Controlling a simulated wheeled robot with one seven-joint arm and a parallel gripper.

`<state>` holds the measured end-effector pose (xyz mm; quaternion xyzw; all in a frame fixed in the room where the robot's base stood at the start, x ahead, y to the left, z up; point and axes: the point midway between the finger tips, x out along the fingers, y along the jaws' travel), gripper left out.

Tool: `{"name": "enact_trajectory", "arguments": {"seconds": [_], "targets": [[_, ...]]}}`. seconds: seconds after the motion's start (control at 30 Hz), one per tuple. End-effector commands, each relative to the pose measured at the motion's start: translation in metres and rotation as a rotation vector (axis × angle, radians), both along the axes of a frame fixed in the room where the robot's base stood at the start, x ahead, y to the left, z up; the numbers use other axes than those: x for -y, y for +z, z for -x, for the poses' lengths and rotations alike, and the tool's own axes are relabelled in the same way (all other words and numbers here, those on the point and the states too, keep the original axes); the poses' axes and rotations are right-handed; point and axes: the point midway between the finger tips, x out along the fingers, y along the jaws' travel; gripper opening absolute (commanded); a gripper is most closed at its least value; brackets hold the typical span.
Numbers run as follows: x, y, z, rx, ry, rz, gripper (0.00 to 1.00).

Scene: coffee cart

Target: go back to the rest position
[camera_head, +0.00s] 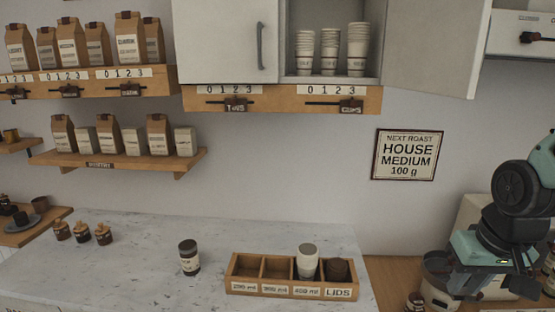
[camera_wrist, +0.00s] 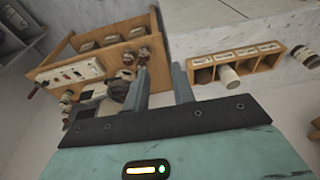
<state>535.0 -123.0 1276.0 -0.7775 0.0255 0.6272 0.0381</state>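My gripper (camera_wrist: 161,85) shows in the wrist view with its two grey fingers apart and nothing between them. In the head view my arm is at the right edge, and the teal hand (camera_head: 470,248) is over the wooden counter, to the right of the marble counter. The fingers are hard to make out there. No held object shows in either view.
A wooden cup rack (camera_head: 291,291) on the marble counter (camera_head: 110,275) holds a pale cup (camera_head: 307,262) and dark lids (camera_head: 337,270). A dark-banded cup (camera_head: 189,258) stands left of it. A wood-framed machine (camera_wrist: 92,62) is near my fingers. An open cabinet door (camera_head: 432,45) juts out above.

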Motion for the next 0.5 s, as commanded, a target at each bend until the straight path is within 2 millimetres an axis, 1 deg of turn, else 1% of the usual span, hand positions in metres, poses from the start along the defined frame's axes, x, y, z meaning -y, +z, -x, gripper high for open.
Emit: {"name": "enact_trajectory", "arguments": {"seconds": [0.03,0.07,0.1,0.27,0.37,0.47,0.5], "targets": [[-0.004,-0.004,0.012,0.014,0.073,0.022,0.25],[-0.005,-0.006,0.018,0.022,0.118,0.037,0.25],[-0.017,-0.019,0.016,0.014,0.139,0.028,0.25],[-0.056,-0.043,0.029,-0.019,0.247,0.016,0.25],[-0.082,-0.061,0.041,-0.043,0.329,0.012,0.25],[-0.111,-0.081,0.059,-0.072,0.426,0.01,0.25],[-0.123,-0.091,0.069,-0.085,0.472,0.011,0.25]]}}
